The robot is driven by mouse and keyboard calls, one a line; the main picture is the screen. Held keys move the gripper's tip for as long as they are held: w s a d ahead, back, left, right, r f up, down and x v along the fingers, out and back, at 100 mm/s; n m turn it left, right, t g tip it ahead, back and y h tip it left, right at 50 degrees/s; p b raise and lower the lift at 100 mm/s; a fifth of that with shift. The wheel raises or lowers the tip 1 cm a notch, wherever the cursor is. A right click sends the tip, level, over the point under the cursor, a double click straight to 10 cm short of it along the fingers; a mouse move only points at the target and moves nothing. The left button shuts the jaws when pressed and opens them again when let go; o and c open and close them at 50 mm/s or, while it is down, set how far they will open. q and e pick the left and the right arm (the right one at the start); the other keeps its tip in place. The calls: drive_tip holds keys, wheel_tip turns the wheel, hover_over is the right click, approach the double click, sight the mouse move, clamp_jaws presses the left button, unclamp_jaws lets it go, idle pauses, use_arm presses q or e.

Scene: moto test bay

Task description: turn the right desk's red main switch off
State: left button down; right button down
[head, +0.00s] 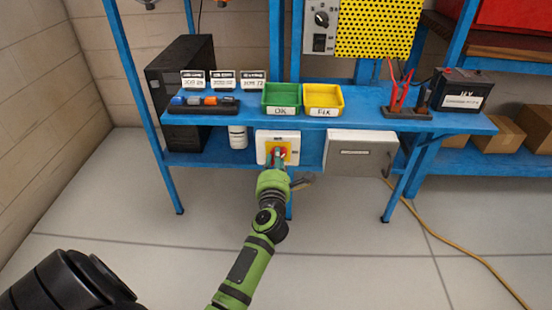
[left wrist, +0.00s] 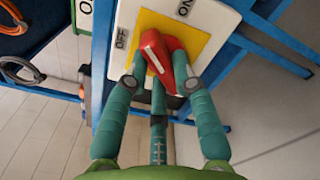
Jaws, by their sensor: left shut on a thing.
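In the head view, my left gripper (head: 279,163) reaches the box from below and hides much of the knob. I cannot tell for sure which label the knob points to. My right gripper is not in view.
A grey box (head: 345,158) hangs right of the switch box. Green (head: 281,96) and yellow (head: 323,97) trays stand on the desk (head: 365,112) above. Blue legs flank the space, and an orange cable (head: 447,240) lies on the floor at right.

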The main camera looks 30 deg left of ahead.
use_arm(q)
drive_tip(key=shift+a+r+n, duration=0.1)
drive_tip(key=shift+n, duration=1.95)
drive_tip(key=shift+a+r+n, duration=0.1)
drive_tip(key=shift+n, duration=1.95)
drive_tip(key=c, duration=1)
unclamp_jaws()
drive_tip(key=shift+w, duration=0.1)
wheel_tip(320, 180, up, 10)
drive_tip(key=shift+f, duration=0.15)
